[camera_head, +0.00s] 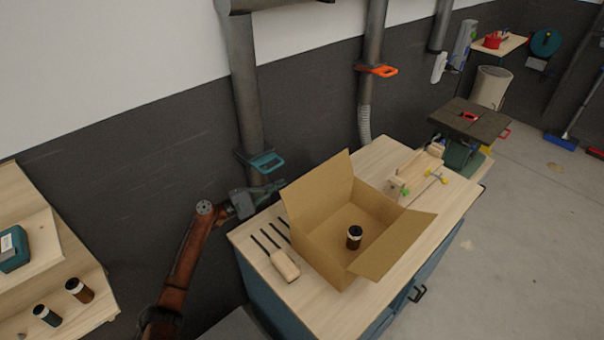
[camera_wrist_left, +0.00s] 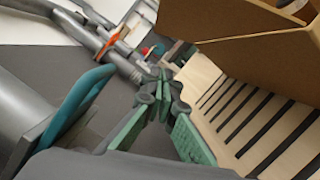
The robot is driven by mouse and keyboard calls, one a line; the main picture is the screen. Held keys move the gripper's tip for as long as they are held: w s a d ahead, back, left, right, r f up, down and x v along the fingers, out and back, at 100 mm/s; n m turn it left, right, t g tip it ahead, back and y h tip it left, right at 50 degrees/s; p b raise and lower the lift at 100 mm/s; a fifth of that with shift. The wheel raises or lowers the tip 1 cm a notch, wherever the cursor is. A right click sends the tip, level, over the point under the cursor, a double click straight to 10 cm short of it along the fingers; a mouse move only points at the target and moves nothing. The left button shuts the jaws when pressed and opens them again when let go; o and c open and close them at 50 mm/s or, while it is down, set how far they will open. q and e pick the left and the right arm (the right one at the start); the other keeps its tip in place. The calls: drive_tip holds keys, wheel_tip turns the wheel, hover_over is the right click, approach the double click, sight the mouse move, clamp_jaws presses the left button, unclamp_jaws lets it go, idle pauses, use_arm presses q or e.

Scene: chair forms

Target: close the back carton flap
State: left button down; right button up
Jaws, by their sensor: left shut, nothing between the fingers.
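An open brown cardboard carton (camera_head: 318,262) stands on the wooden workbench. A flap (camera_head: 320,190) stands up at its back left, and another flap (camera_head: 398,248) leans outward at the right. A dark jar (camera_head: 354,238) with a pale band stands inside. My left gripper (camera_head: 281,185) is behind and left of the carton, close to the raised flap but apart from it. In the left wrist view its green fingers (camera_wrist_left: 160,76) are together and empty, with the carton (camera_wrist_left: 245,55) at upper right. My right gripper is out of view.
A grey pipe (camera_head: 245,90) with a teal clamp (camera_head: 266,161) rises behind my gripper.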

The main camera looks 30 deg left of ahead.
sight(309, 176)
use_arm(q)
drive_tip(key=w+d+r+p, duration=0.1)
drive_tip(key=w+d, duration=0.1)
drive_tip(key=w+d+r+p, duration=0.1)
drive_tip(key=w+d, duration=0.1)
drive_tip(key=d, duration=0.1)
drive_tip(key=w+d+p, duration=0.1)
drive_tip(key=w+d, duration=0.1)
drive_tip(key=shift+w+d+r, duration=0.3)
drive_tip(key=shift+r, duration=0.1)
drive_tip(key=shift+s+d, duration=0.1)
drive_tip(key=shift+d, duration=0.25)
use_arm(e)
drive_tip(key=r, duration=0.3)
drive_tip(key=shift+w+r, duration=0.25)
use_arm(q)
drive_tip(key=shift+d, duration=0.15)
